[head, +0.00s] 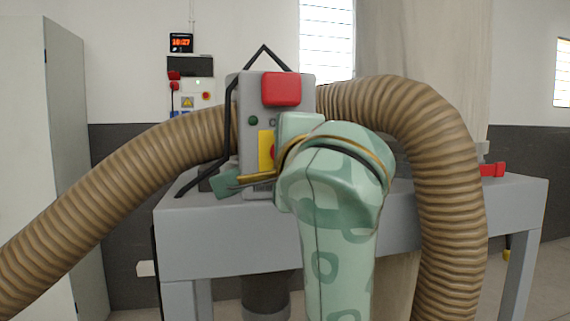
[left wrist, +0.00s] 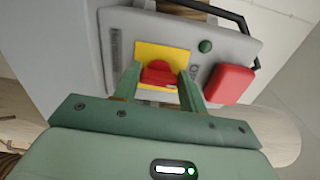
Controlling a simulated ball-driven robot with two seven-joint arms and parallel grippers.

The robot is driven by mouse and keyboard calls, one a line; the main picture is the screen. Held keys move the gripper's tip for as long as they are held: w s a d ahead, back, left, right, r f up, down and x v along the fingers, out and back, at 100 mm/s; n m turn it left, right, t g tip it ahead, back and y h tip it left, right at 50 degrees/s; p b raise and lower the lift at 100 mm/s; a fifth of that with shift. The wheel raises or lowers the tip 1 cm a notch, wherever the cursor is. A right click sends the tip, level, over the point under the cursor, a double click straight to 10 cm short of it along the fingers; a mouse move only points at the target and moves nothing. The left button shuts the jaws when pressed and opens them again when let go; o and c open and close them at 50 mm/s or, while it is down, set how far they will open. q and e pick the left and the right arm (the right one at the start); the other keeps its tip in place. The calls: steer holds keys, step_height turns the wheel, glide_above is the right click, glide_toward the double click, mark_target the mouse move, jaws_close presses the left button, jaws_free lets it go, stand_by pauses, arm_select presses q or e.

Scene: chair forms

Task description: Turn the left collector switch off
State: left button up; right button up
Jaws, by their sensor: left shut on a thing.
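The grey switch box (head: 245,98) stands on the machine's grey top in the head view. It has a yellow plate (head: 265,150) with a red rotary switch knob, partly hidden there by my left arm. In the left wrist view the red knob (left wrist: 160,74) sits on the yellow plate (left wrist: 148,51). My left gripper (left wrist: 160,80) has one finger on each side of the knob and is shut on it. The knob's exact on or off position cannot be told. My right gripper is not in view.
A raised red block (head: 281,88) and a green button (head: 253,120) are on the same box. Thick brown ribbed hoses (head: 130,180) (head: 445,150) run on both sides. A grey cabinet (head: 45,160) stands at the left. A red clamp-like part (head: 492,170) is at the right.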

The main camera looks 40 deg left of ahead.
arm_select(q)
steer(key=shift+n, duration=0.5)
steer(key=o, duration=1)
steer(key=p+v, duration=0.5)
steer(key=v, duration=1.1)
steer(key=shift+s+d+f, duration=0.1)
